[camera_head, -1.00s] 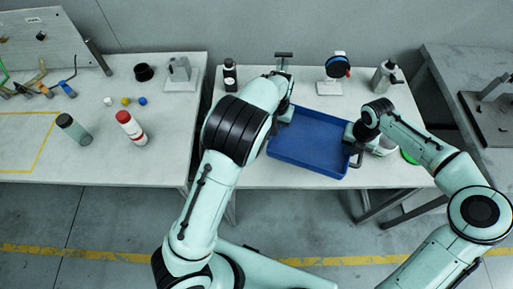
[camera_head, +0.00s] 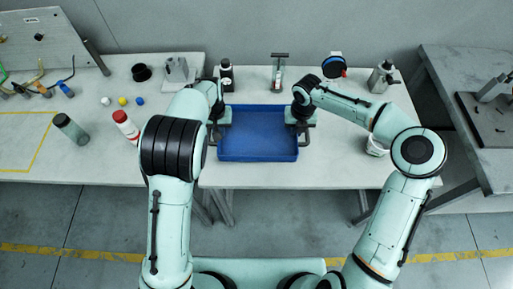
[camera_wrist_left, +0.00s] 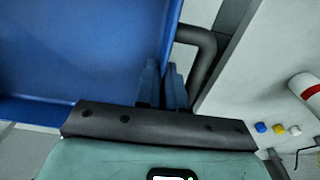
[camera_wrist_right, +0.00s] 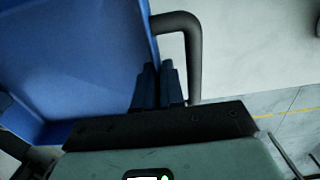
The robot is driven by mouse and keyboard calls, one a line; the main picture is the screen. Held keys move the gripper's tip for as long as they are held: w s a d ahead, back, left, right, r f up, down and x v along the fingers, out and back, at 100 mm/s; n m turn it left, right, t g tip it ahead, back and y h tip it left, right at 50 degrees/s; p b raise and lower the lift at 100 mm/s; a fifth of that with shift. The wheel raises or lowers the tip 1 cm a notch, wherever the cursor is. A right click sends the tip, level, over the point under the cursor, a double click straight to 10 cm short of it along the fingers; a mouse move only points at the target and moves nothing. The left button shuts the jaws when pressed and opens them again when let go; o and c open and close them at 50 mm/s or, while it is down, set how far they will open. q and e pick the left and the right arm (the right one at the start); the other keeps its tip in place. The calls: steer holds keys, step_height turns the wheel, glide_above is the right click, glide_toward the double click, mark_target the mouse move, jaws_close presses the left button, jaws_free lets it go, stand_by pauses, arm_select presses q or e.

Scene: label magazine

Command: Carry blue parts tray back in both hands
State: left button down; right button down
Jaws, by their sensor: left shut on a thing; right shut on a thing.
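The blue parts tray (camera_head: 257,132) is level and empty, near the middle of the right-hand table, with a dark handle at each short side. It also shows in the left wrist view (camera_wrist_left: 80,50) and the right wrist view (camera_wrist_right: 75,60). My left gripper (camera_head: 216,128) is shut on the tray's left handle (camera_wrist_left: 206,50); its fingers (camera_wrist_left: 161,80) lie close together there. My right gripper (camera_head: 299,120) is shut on the right handle (camera_wrist_right: 193,45), with its fingers (camera_wrist_right: 158,80) beside the tray wall. Whether the tray touches the table cannot be told.
Behind the tray stand a dark bottle (camera_head: 227,76), a small stand (camera_head: 278,74), a blue-and-black disc on a stand (camera_head: 334,67) and a grey bottle (camera_head: 381,77). A white tub (camera_head: 376,146) stands right. The tabletop (camera_head: 320,170) front right is clear.

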mark_target(221, 152)
stand_by(0.3)
